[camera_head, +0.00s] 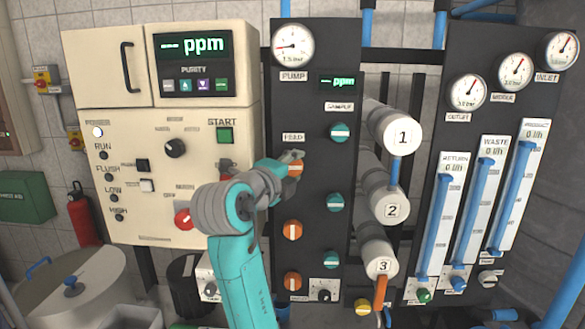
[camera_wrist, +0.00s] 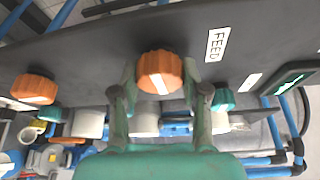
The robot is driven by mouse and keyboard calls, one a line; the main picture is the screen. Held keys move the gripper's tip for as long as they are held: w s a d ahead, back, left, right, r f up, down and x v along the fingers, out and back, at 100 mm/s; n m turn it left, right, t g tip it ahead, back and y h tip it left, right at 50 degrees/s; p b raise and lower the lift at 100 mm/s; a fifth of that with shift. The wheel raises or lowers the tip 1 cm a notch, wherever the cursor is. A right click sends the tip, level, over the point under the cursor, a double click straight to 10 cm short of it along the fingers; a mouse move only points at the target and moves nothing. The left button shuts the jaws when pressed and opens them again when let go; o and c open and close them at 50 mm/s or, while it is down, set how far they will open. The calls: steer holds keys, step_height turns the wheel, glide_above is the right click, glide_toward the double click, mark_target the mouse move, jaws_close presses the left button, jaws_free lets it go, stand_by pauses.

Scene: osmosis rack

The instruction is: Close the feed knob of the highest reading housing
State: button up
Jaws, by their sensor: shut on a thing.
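The top orange feed knob (camera_head: 296,169) sits on the dark panel below the FEED label (camera_head: 293,137), in the row near housing 1 (camera_head: 402,137). My gripper (camera_head: 291,157) is at this knob. In the wrist view its two fingers stand on either side of the orange knob (camera_wrist: 160,72), shut on it; a pale stripe shows on the knob. Two more orange feed knobs, a middle one (camera_head: 292,230) and a lower one (camera_head: 292,281), sit below. Housing 2 (camera_head: 391,208) and housing 3 (camera_head: 383,265) are under housing 1. The small ppm display (camera_head: 341,82) shows no readable number.
Teal knobs (camera_head: 339,132) form a column right of the orange ones. A cream control box (camera_head: 160,205) with buttons stands left of the panel. Flow tubes (camera_head: 492,195) and gauges (camera_head: 467,91) are at the right. Another orange knob (camera_wrist: 34,89) is left in the wrist view.

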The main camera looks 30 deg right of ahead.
stand_by(0.4)
steer(key=o, duration=1.1)
steer(key=shift+o, duration=0.2)
steer(key=v, duration=1.2)
